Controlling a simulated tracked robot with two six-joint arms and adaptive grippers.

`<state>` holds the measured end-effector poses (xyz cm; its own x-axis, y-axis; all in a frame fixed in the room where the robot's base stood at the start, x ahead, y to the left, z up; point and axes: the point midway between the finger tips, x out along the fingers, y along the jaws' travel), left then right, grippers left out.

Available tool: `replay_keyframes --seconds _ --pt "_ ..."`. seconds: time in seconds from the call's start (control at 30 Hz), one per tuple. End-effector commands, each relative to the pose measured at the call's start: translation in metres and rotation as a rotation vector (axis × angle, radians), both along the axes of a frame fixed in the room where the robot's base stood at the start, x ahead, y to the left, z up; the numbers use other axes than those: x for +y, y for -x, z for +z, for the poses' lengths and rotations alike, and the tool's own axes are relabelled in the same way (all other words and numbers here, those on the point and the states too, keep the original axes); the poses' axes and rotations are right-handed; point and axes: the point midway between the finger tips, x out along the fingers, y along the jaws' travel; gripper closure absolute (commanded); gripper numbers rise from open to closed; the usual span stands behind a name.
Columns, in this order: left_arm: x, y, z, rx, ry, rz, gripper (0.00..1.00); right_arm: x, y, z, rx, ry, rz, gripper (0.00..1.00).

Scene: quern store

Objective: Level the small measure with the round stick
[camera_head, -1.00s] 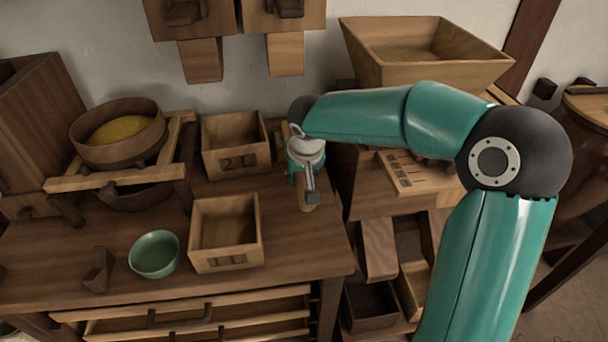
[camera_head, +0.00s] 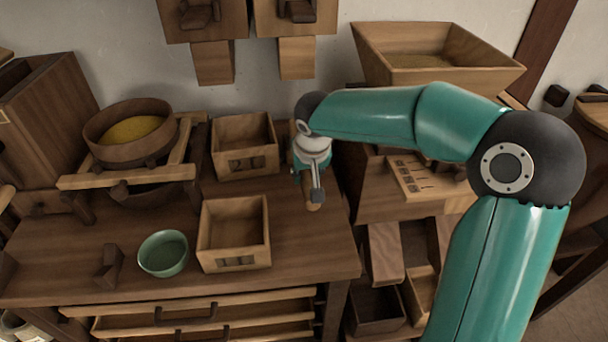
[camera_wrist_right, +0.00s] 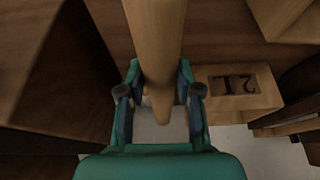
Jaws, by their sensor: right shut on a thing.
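My right gripper (camera_head: 316,190) is shut on a pale round wooden stick (camera_wrist_right: 160,35) at the right side of the table. The stick runs between both fingers in the right wrist view; only a short end (camera_head: 312,206) shows in the head view. Two square open wooden boxes stand left of the gripper, apart from it: a front one (camera_head: 234,262) and a back one (camera_head: 246,162). The back one has dark numerals on its face, also seen in the right wrist view (camera_wrist_right: 262,100). I cannot tell which is the small measure. Both look empty. My left gripper is out of view.
A green bowl (camera_head: 163,254) and a small wooden block (camera_head: 110,265) stand at the front left. A round tub (camera_head: 100,140) of yellow grain rests on a wooden frame (camera_head: 75,182). A large tray (camera_head: 445,75) stands at back right. Bare tabletop lies right of the front box.

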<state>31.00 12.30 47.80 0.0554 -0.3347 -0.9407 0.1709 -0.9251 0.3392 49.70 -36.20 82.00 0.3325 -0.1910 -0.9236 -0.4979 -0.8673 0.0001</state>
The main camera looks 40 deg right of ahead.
Motion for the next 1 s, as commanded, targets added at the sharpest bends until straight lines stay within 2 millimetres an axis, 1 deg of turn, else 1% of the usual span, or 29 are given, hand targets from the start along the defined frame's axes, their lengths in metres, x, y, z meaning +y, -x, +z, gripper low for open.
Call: replay_keyframes --seconds 0.17,0.6,0.73,1.0 --pt "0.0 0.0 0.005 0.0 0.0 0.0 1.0 -0.002 0.001 0.007 -0.001 0.0 0.0 1.0" --pt "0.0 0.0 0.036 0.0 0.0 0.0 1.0 -0.008 0.004 0.049 -0.001 0.0 -0.002 1.0" --pt "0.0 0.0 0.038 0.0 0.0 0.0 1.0 -0.009 0.005 0.052 -0.001 0.0 -0.001 1.0" --pt "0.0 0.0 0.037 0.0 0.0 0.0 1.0 -0.009 0.005 0.051 -0.001 0.0 -0.001 1.0"
